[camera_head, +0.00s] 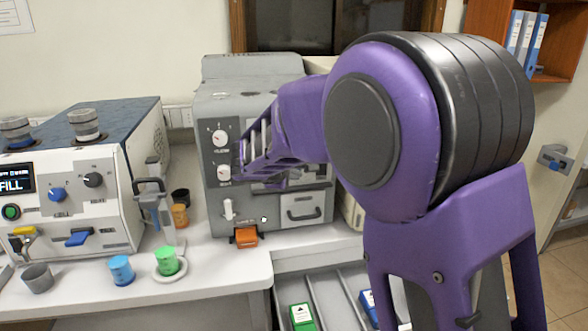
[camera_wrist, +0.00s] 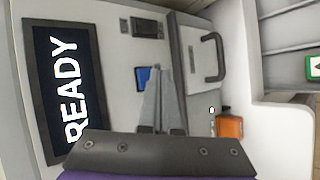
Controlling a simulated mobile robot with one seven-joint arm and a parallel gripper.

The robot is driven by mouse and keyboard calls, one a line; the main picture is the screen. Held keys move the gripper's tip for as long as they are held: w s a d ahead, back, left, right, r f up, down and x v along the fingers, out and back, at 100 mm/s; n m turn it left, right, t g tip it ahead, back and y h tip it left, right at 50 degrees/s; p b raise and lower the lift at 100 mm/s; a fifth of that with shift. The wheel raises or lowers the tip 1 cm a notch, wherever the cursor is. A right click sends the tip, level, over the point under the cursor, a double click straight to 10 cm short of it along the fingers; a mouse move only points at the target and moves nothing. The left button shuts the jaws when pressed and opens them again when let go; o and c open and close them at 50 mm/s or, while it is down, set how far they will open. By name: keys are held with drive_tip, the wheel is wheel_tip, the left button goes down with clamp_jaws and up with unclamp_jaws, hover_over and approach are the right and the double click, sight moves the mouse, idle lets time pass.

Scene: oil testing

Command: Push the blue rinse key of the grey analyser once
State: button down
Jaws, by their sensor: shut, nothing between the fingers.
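The grey analyser (camera_head: 275,82) stands on the bench in the middle of the head view. My purple arm covers part of its front, including its screen and blue key. In the wrist view its dark screen (camera_wrist: 64,90) reads READY, turned sideways. The blue rinse key (camera_wrist: 143,77) is a small square on the panel beside the screen. My gripper (camera_wrist: 161,72) is shut and empty, pointing at the panel. In that view its tips lie just right of the key and partly overlap its edge. I cannot tell whether they touch it.
A drawer with a handle (camera_wrist: 212,58) and an orange block (camera_wrist: 229,124) are close to my gripper on the analyser front. A white machine (camera_head: 105,190) with a FILL screen stands left. Blue (camera_head: 121,270) and green (camera_head: 167,262) cups stand on the bench.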

drive_tip(key=shift+w, duration=0.15)
idle(0.6)
drive_tip(key=shift+w+a, duration=0.1)
drive_tip(key=shift+w, duration=0.2)
drive_tip(key=shift+w+a, duration=0.15)
drive_tip(key=shift+w, duration=0.25)
idle(0.6)
drive_tip(key=shift+s+b, duration=0.2)
drive_tip(key=shift+b, duration=0.1)
drive_tip(key=shift+s+d+b, duration=0.25)
drive_tip(key=shift+s+b, duration=0.2)
drive_tip(key=shift+s, duration=0.2)
drive_tip(key=s+b, duration=0.1)
drive_tip(key=s, duration=0.1)
drive_tip(key=s+d+b, duration=0.1)
drive_tip(key=s+b, duration=0.1)
drive_tip(key=shift+s+d, duration=0.2)
drive_tip(key=shift+s, duration=0.2)
